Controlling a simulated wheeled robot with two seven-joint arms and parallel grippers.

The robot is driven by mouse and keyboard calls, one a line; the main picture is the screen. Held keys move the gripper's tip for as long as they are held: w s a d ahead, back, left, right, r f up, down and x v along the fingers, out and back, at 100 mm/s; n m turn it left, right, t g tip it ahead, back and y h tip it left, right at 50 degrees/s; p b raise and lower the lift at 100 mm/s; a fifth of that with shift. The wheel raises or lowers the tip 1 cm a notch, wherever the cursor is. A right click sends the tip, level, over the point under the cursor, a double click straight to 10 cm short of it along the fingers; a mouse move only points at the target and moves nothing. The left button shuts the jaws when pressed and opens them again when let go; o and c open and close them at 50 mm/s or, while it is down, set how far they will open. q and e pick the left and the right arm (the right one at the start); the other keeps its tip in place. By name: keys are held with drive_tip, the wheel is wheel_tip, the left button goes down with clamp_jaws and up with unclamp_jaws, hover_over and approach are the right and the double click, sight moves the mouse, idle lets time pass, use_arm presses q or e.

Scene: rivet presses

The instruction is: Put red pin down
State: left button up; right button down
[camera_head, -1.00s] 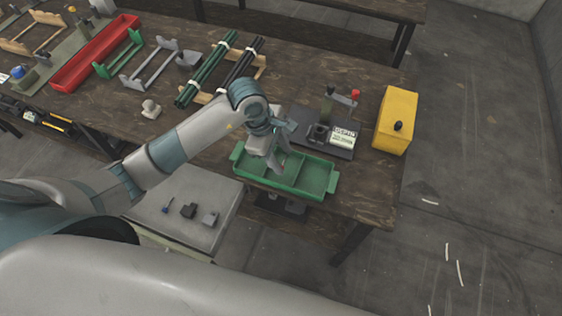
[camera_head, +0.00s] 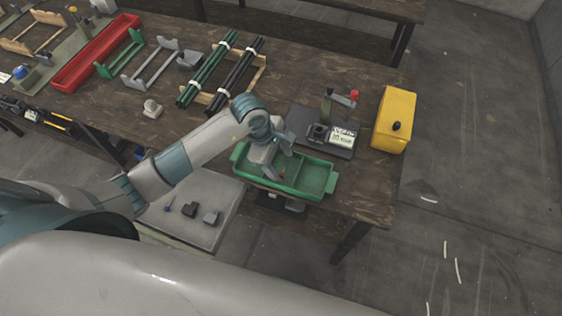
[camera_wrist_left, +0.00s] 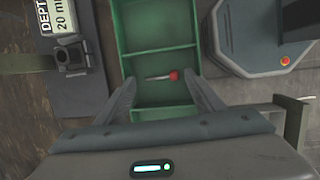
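A small pin with a red head and a grey shank (camera_wrist_left: 165,76) lies in a compartment of the green tray (camera_wrist_left: 155,29), between my left fingertips and apart from both. Its red head (camera_head: 282,175) also shows in the head view, beside my left gripper. My left gripper (camera_wrist_left: 160,78) is open. In the head view my left gripper (camera_head: 271,175) points down into the left part of the green tray (camera_head: 316,178), and its fingers partly hide the pin. My right gripper is in neither view.
A dark press fixture (camera_head: 325,138) with a red-knobbed lever and a depth label stands behind the tray. A yellow box (camera_head: 395,120) is at the table's right end. Green and black rods (camera_head: 222,70) lie further left.

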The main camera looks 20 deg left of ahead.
use_arm(q)
drive_tip(key=shift+a+r+p, duration=0.15)
drive_tip(key=shift+r+p, duration=0.35)
drive_tip(key=shift+r, duration=0.2)
drive_tip(key=p+v, duration=0.5)
drive_tip(key=v, duration=0.5)
drive_tip(key=shift+r, duration=0.3)
drive_tip(key=shift+s, duration=0.1)
